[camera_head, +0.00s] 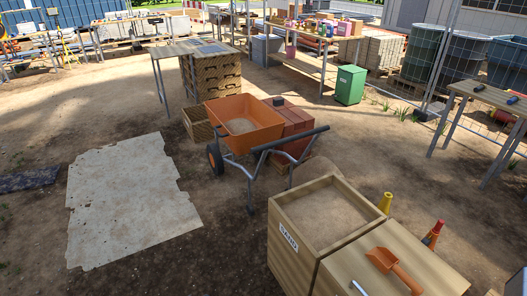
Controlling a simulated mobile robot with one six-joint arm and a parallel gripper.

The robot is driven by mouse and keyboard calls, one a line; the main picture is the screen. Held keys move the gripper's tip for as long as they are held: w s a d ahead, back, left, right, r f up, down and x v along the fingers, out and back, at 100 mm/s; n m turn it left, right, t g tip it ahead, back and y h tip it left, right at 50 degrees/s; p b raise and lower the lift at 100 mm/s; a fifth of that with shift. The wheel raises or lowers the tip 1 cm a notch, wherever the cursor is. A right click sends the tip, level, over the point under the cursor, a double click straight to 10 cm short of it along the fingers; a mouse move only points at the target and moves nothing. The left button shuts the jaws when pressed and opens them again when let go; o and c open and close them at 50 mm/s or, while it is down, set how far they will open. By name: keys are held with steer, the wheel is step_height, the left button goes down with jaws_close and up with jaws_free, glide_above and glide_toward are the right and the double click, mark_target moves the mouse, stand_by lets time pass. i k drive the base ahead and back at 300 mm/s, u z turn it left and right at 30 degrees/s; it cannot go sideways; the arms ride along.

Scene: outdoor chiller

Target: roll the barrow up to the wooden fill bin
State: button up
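The barrow (262,128) has an orange tray with some sand in it and stands near the middle of the view. Its wheel (215,159) is at the left, and its dark handles (291,139) point to the right. A low, open wooden box (196,126) stands just behind the wheel. A larger wooden bin (290,250) with a SAND label stands in front, filled with sand. I cannot tell from the view which of the two is the fill bin. My gripper is not in view.
Red-brown blocks (291,118) are stacked behind the barrow. A wooden bench top with an orange scoop (395,268) adjoins the sand bin. A pale torn sheet (126,200) lies on open dirt at left. A green box (350,85) and tables stand farther back.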

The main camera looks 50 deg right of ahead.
mark_target(261, 153)
steer(key=z, duration=0.1)
steer(key=i, duration=1)
steer(key=u, duration=0.05)
